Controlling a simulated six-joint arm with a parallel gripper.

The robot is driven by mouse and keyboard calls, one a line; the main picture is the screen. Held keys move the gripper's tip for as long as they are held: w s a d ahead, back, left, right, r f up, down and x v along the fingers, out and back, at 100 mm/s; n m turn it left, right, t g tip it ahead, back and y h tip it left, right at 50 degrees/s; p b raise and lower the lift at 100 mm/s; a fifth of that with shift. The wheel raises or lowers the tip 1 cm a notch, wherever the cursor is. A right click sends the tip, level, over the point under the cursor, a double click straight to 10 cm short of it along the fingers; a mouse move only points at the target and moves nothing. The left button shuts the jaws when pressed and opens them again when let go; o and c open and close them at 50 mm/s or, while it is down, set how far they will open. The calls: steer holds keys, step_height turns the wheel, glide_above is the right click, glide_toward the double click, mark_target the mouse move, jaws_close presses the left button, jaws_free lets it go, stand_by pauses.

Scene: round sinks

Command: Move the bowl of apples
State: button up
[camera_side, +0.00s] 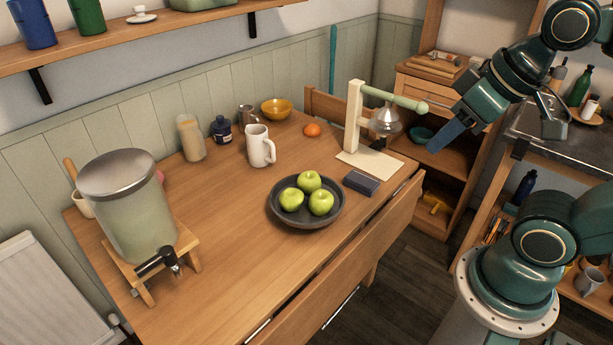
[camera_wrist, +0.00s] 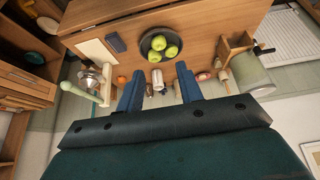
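A dark grey shallow bowl (camera_side: 305,216) sits on the wooden table, right of its middle. Three green apples (camera_side: 309,182) lie in it. In the wrist view the bowl (camera_wrist: 143,52) with its apples (camera_wrist: 158,40) shows at top centre, beyond my fingertips. My gripper (camera_wrist: 158,76) is open, its two blue fingers wide apart with nothing held between them. In the side view my gripper (camera_side: 493,140) hangs in the air to the right of the table, well away from the bowl and higher than it.
A stand with a green arm and hanging metal piece (camera_side: 354,120) is behind and right of the bowl. A dark blue box (camera_side: 361,183) lies close right of it. A white mug (camera_side: 260,148) stands behind; a large dispenser (camera_side: 130,210) stands left. Table (camera_side: 215,275) is clear at front left.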

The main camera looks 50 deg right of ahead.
steer(key=c, duration=0.6)
steer(key=shift+w, duration=0.2)
jaws_close()
steer(key=w+d+f+m+g, duration=0.25)
steer(key=w+m, duration=0.25)
steer(key=w, duration=0.4)
steer(key=w+d+f+m+g, duration=0.1)
steer(key=w+d+f+m, duration=0.1)
steer(key=w+d+m, duration=0.45)
steer(key=w+d+f+m+g, duration=0.1)
steer(key=w+d+f+m, duration=0.2)
steer(key=w+f, duration=0.3)
steer(key=w+d+f+m+g, duration=0.1)
steer(key=w+d+f+m, duration=0.3)
steer(key=f, duration=0.7)
steer(key=shift+w+d, duration=0.5)
steer(key=shift+w, duration=0.4)
